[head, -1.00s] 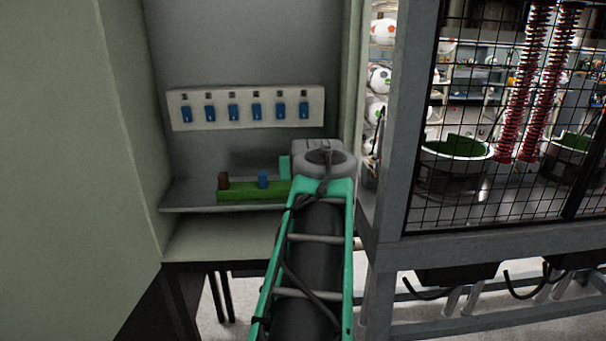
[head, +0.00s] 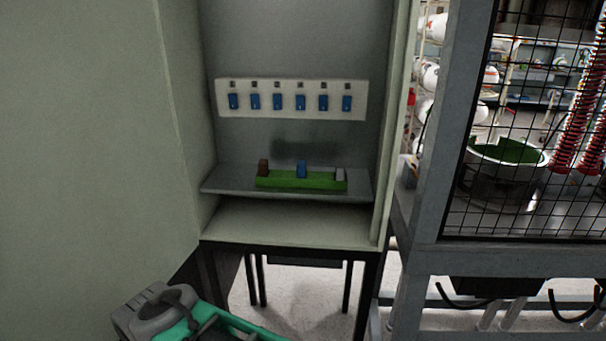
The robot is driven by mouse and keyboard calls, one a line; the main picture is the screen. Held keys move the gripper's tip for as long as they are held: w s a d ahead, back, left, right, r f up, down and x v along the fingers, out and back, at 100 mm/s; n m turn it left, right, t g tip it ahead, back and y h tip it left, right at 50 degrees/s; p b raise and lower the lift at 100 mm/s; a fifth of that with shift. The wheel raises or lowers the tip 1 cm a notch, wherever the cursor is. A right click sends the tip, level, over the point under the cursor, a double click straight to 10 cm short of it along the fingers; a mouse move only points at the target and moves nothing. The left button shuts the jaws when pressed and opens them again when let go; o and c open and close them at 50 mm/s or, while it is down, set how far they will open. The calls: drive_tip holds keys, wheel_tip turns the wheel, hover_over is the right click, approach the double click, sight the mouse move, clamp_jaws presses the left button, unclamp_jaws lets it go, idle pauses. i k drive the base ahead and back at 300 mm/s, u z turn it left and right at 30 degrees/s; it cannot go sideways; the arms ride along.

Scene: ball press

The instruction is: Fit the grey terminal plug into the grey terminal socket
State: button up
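A green terminal strip (head: 300,183) lies on the shelf inside the cabinet. A small grey piece (head: 340,175) stands at its right end, a blue piece (head: 301,169) near its middle and a brown piece (head: 263,167) at its left end. I take the grey piece to be at the grey terminal's place, but I cannot tell whether it is the plug, the socket or both joined.
A white panel (head: 291,99) with a row of several blue switches is on the cabinet's back wall. The shelf (head: 225,180) is clear around the strip. The cabinet's side walls flank it. A mesh cage (head: 540,120) stands at the right.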

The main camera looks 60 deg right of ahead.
sight(340, 173)
drive_tip(key=u, duration=0.75)
drive_tip(key=k, duration=0.65)
drive_tip(key=z, duration=0.1)
